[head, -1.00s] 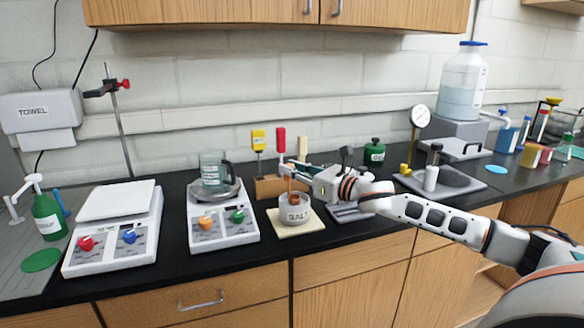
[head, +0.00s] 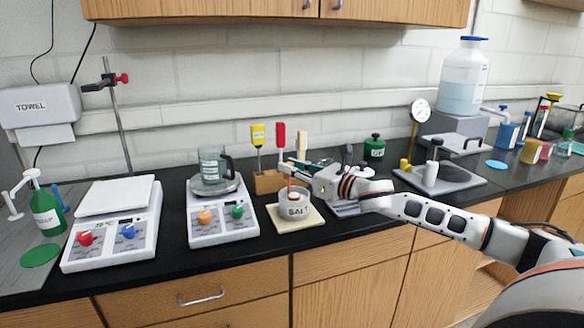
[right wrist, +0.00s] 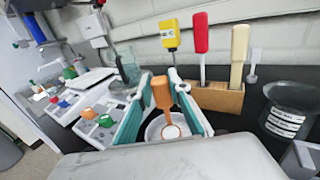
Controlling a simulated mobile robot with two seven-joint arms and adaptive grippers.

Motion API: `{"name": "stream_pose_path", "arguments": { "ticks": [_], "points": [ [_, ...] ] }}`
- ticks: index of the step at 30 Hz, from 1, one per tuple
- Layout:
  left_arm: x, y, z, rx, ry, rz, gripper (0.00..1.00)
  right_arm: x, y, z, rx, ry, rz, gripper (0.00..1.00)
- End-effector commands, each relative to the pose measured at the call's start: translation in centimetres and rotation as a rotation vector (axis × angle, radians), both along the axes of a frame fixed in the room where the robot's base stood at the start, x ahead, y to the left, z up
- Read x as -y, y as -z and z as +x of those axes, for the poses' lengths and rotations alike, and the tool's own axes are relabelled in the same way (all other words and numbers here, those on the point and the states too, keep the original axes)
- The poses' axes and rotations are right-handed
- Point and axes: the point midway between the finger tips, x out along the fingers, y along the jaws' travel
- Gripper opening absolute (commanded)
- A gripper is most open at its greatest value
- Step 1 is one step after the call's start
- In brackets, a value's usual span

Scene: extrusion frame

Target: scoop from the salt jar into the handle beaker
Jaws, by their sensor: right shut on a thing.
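My right gripper (head: 293,168) is shut on the upright orange handle of a scoop (right wrist: 161,93). In the right wrist view the handle stands between the two teal-lined fingers. The scoop's lower end is down in the white salt jar (head: 294,211), and a small pale bowl shows inside the jar's mouth (right wrist: 160,128). The salt jar stands on a cream pad. The glass handle beaker (head: 212,166) stands to the left, on the plate of the scale with orange and green knobs. It looks empty. My left gripper is not in view.
A wooden block (head: 269,181) holding yellow, red and cream-handled tools stands just behind the jar. A second scale (head: 115,224) is at the left. A dark container (right wrist: 290,110) shows at right in the wrist view. The counter's front strip is clear.

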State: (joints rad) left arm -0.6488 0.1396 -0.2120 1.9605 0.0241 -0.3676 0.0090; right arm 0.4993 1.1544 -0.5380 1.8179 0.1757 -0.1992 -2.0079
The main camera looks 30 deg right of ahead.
Motion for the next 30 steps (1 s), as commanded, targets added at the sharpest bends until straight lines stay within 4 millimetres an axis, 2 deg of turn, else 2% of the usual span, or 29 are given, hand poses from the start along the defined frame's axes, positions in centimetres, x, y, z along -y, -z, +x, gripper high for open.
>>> {"name": "stream_pose_path", "arguments": {
  "ticks": [3,18,30],
  "points": [
    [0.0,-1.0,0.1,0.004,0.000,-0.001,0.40,0.0,-1.0,0.0,0.003,0.000,0.000,0.00],
    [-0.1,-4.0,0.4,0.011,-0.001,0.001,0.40,0.0,-3.7,0.0,0.002,0.000,-0.001,0.00],
    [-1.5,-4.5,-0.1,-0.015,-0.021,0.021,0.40,0.0,-5.8,0.0,0.002,0.000,-0.002,0.00]
  ]
}}
